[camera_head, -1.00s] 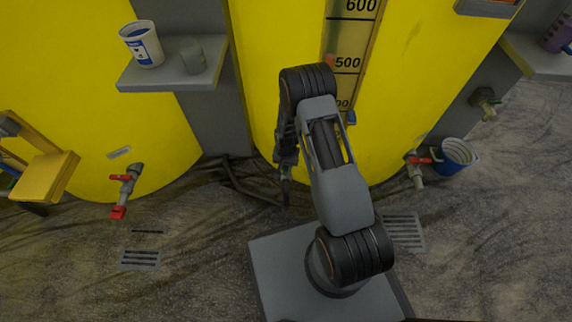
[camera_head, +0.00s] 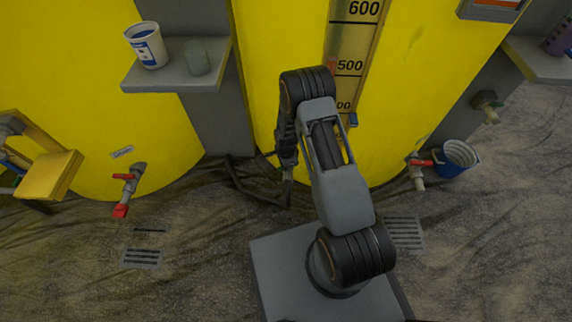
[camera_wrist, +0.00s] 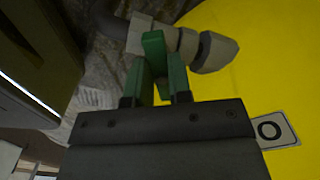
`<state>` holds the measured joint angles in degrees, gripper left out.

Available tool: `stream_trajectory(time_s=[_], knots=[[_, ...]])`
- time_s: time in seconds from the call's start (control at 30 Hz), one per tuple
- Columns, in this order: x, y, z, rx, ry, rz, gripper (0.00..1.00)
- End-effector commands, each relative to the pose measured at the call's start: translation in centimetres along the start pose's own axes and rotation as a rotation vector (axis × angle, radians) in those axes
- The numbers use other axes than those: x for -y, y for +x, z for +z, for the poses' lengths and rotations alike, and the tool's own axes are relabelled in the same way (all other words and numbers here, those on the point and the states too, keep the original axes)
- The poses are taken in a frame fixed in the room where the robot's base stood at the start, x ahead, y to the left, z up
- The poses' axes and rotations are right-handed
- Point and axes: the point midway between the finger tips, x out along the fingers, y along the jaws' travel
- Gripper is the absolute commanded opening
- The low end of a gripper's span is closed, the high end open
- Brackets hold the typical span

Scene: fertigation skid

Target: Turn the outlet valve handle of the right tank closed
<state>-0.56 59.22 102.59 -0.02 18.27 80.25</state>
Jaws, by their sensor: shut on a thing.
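The right tank (camera_head: 395,110) is the yellow one behind my arm in the head view. In the wrist view a grey valve pipe (camera_wrist: 187,45) sticks out beside the yellow tank wall (camera_wrist: 275,60). A green handle (camera_wrist: 153,48) sits on this valve and appears to lie across the pipe. My gripper (camera_wrist: 156,88) is shut on the green handle, with a finger on each side. In the head view my gripper (camera_head: 287,180) is low in front of the right tank; my arm hides most of the valve there.
Red-handled valves stand at the left (camera_head: 127,190) and right (camera_head: 419,170). A blue bucket (camera_head: 456,158) is at the right. Dark hose (camera_head: 250,190) lies beside the gripper. Open floor lies left.

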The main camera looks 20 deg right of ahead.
Motion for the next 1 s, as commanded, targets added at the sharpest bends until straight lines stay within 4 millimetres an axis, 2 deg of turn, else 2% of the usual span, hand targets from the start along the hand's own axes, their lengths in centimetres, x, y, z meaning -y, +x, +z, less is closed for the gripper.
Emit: stream_trajectory(time_s=[0.5, 1.0], knots=[[0.62, -0.05, 0.14, 0.001, 0.383, -0.005, 0.00], [0.80, -0.07, 0.02, 0.002, 0.507, -0.007, 0.00]])
